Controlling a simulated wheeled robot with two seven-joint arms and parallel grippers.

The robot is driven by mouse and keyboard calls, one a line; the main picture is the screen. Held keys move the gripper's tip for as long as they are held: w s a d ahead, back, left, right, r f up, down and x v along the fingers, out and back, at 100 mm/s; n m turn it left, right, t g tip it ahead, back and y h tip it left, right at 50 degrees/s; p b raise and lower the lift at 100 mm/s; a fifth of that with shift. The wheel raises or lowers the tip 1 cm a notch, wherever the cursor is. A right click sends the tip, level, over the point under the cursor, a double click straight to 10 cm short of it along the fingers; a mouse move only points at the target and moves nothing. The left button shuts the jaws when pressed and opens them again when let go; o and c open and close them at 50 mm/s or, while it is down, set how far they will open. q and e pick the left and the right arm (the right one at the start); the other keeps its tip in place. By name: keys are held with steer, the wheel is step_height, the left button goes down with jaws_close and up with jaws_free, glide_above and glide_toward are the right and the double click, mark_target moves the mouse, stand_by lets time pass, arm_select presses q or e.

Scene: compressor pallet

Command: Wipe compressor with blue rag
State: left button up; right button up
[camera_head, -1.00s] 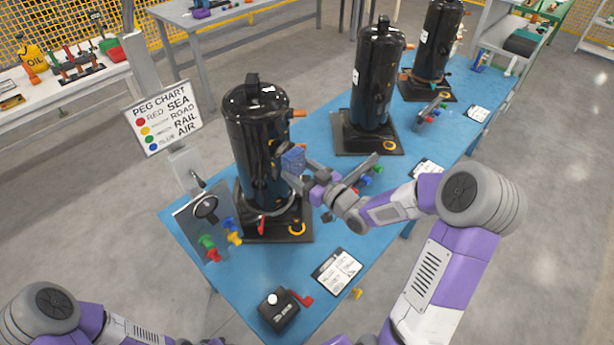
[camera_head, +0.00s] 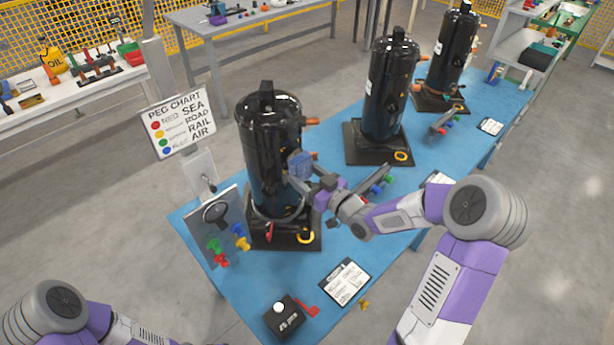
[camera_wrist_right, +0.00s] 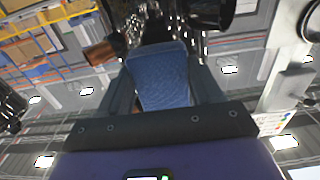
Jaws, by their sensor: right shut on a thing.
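The nearest black compressor (camera_head: 268,150) stands upright on its dark base plate on the blue table (camera_head: 235,275). My right gripper (camera_head: 302,180) is at the right side of this compressor, at about mid height. It is shut on the blue rag (camera_head: 300,163), which lies against or very close to the compressor's side. In the right wrist view the blue rag (camera_wrist_right: 160,80) sits between the two fingers, with the shiny black compressor (camera_wrist_right: 205,14) just beyond it. My left arm shows at the lower left of the head view, but its gripper is out of the picture.
Two more black compressors (camera_head: 388,90) (camera_head: 453,50) stand farther back. A peg chart sign (camera_head: 180,120) and a panel with coloured pegs (camera_head: 222,230) are at the left. A clipboard (camera_head: 345,282) and a black box with a white knob (camera_head: 283,318) lie in front.

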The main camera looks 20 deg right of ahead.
mark_target(304, 164)
steer(key=shift+b+x, duration=0.3)
steer(key=shift+x, duration=0.55)
steer(key=shift+s+r+p, duration=0.1)
steer(key=shift+r+p, duration=1.25)
steer(key=shift+r, duration=0.75)
steer(key=shift+f+b, duration=0.15)
steer(key=shift+b, duration=0.15)
step_height(304, 164, down, 4)
steer(key=b, duration=0.4)
steer(key=shift+a, duration=0.1)
